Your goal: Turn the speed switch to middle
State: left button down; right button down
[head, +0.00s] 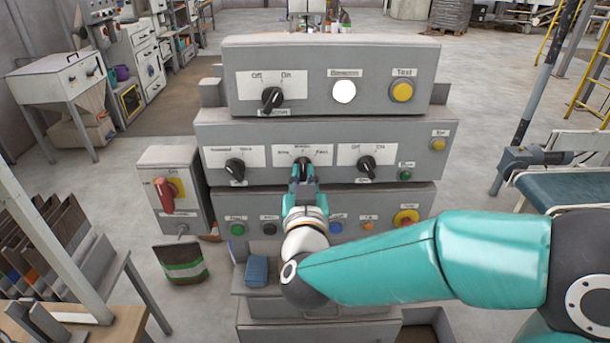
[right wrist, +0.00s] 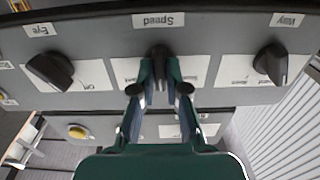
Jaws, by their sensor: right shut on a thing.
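The speed switch (head: 303,160) is a black knob in the middle of the panel's middle row, on a white plate with slow, middle and fast marks. In the right wrist view the speed switch (right wrist: 158,51) stands by a "Speed" label, and the picture is upside down. My right gripper (head: 303,174) is shut on the knob, with one finger on each side; the fingers also show in the right wrist view (right wrist: 159,80). The fingers hide part of the knob, and I cannot tell exactly which mark it points at. My left gripper is not in view.
Black knobs stand on both sides: the two-position way switch (head: 235,168) at left and the off/on eye switch (head: 367,164) at right. A row of buttons lies below, partly behind my right arm. A grey box with a red switch (head: 166,194) stands left.

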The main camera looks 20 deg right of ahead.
jog(key=shift+f, duration=0.35)
jog(key=c, duration=1.3)
grip_release()
jog(key=shift+o, duration=0.6)
jog(key=shift+r, duration=0.2)
jog(key=v, duration=1.2)
